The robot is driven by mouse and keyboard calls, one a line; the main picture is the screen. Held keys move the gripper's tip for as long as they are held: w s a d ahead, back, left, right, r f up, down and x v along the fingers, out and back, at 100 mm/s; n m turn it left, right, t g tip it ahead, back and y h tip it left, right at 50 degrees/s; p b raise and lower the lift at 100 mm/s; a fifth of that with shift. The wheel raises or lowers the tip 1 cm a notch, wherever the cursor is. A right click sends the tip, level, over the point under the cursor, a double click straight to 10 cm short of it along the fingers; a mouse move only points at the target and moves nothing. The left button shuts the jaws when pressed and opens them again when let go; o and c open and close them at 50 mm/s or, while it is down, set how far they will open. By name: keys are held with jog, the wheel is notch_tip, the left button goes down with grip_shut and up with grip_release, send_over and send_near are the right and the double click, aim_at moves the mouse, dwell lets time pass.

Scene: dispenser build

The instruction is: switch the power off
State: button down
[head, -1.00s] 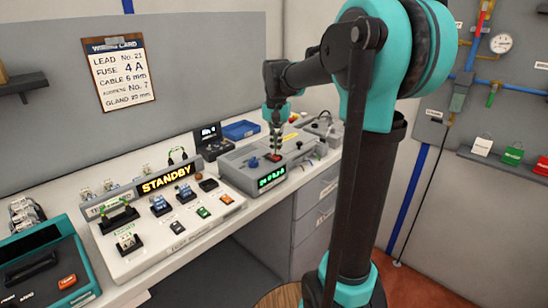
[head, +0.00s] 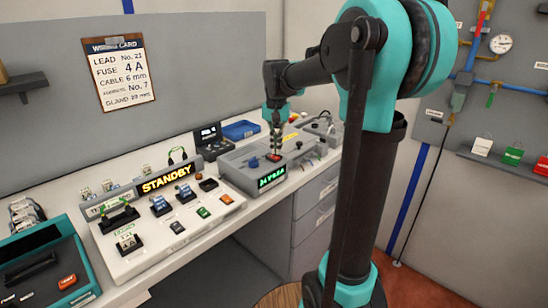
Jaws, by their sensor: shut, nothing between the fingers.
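A grey power unit (head: 240,160) stands on the bench with a small green-lit display (head: 272,177) on its front. The characters on the display are too blurred to read surely. A red switch (head: 273,158) sits on top of the unit. My gripper (head: 276,153) points down with its fingers closed and empty, right over the red switch. I cannot tell whether the fingertips touch the switch, and they partly hide it.
Left of the unit is a sloped white panel (head: 150,245) with a STANDBY display (head: 166,179) and several small modules. A teal device (head: 85,262) stands at far left. A blue tray (head: 240,130) and a dark small display box (head: 207,133) are behind the unit.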

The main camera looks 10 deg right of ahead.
aim_at(276, 158)
jog(key=shift+f, duration=1)
dwell(0.5)
jog(key=shift+r, duration=3.5)
